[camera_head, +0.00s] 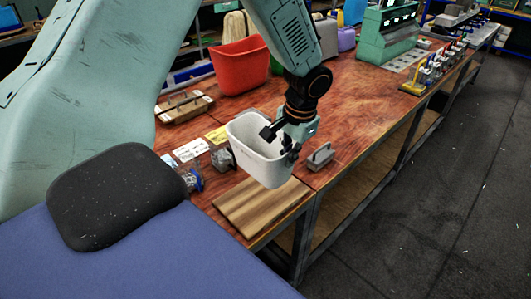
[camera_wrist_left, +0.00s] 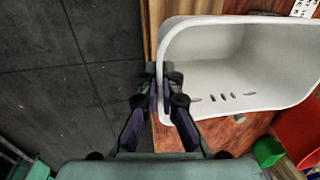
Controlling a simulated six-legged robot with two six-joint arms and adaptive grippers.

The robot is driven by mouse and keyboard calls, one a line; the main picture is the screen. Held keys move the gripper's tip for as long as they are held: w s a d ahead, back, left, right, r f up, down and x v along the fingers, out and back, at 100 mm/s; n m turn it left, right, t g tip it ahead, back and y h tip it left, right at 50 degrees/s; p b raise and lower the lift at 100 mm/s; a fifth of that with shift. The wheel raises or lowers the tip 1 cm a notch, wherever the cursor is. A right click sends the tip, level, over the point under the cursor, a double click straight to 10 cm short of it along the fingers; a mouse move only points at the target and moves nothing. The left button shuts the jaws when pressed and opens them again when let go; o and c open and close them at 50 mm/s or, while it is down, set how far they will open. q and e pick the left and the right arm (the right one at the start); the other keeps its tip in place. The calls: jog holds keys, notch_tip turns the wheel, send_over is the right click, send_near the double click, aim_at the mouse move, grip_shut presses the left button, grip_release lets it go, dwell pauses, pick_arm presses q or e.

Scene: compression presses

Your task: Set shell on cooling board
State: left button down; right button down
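The shell is a white open-topped tub (camera_head: 262,160), held slightly tilted. My left gripper (camera_head: 280,140) is shut on its rim wall. In the left wrist view, the fingers (camera_wrist_left: 163,85) pinch the shell's near-left edge (camera_wrist_left: 185,50), and slots show inside the shell. The cooling board (camera_head: 255,212) is a striped light-wood board on the near corner of the bench, lying below and in front of the shell. The shell covers part of the board's far edge in the head view; the gap between them is hard to judge. My right gripper is not in view.
A grey handled block (camera_head: 320,157) sits right of the shell on the wooden bench (camera_head: 345,120). A small metal part (camera_head: 223,160) and cards (camera_head: 190,150) lie left. A red bin (camera_head: 240,68) stands behind. The top of the board is bare.

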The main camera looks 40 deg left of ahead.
pick_arm(q)
notch_tip(320, 180, down, 10)
dwell(0.6)
jog(key=shift+s, duration=0.1)
jog(key=shift+f, duration=0.25)
jog(key=c, duration=1.5)
grip_release()
jog(key=shift+a, duration=0.15)
jog(key=shift+r, duration=0.1)
